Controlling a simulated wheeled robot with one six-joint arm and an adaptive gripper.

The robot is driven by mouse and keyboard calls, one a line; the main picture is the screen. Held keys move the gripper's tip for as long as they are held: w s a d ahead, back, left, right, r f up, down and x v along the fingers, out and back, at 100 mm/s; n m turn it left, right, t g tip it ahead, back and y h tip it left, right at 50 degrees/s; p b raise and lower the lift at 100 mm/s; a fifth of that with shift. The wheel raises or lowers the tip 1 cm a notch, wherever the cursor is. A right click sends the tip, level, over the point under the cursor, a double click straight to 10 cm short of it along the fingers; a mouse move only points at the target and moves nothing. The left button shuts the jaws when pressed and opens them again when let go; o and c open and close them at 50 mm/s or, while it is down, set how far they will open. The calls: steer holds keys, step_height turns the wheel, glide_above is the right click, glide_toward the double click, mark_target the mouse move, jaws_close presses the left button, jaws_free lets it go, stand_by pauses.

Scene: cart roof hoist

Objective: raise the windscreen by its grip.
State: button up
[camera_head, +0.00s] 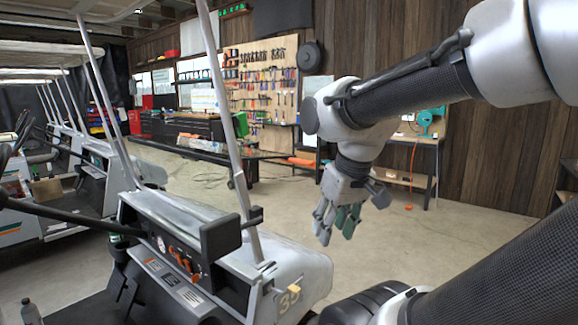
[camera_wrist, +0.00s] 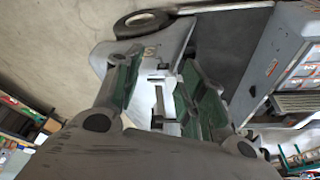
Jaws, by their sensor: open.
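The white cart (camera_head: 300,268) stands left of my gripper, its dashboard and steering wheel rim facing me. Two slanted metal posts rise from it; the right post (camera_head: 222,95) carries a small dark fitting (camera_head: 252,216) near its foot. I cannot make out a clear windscreen pane or tell for sure which part is its grip. My gripper (camera_head: 336,220) hangs fingers down, right of the right post and apart from it. In the wrist view my gripper (camera_wrist: 160,78) is open with green-padded fingers, nothing held between them, and the cart's white front (camera_wrist: 172,40) beyond.
More carts (camera_head: 30,190) stand in a row at the left. Behind are black tool cabinets (camera_head: 190,128), a pegboard with tools (camera_head: 262,75) and a wooden bench (camera_head: 410,141) by the plank wall. The concrete floor (camera_head: 350,265) right of the cart is open.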

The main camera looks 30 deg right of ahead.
steer(key=d+f+m+g, duration=0.2)
steer(key=d+f+m, duration=0.1)
steer(key=d, duration=0.1)
steer(key=m+t+y, duration=0.6)
steer(key=m+t, duration=1)
steer(key=m, duration=1.1)
glide_toward(308, 164)
steer(key=w, duration=0.3)
steer(key=shift+g, duration=0.3)
steer(key=x, duration=0.8)
steer(key=shift+d+r, duration=0.15)
jaws_close()
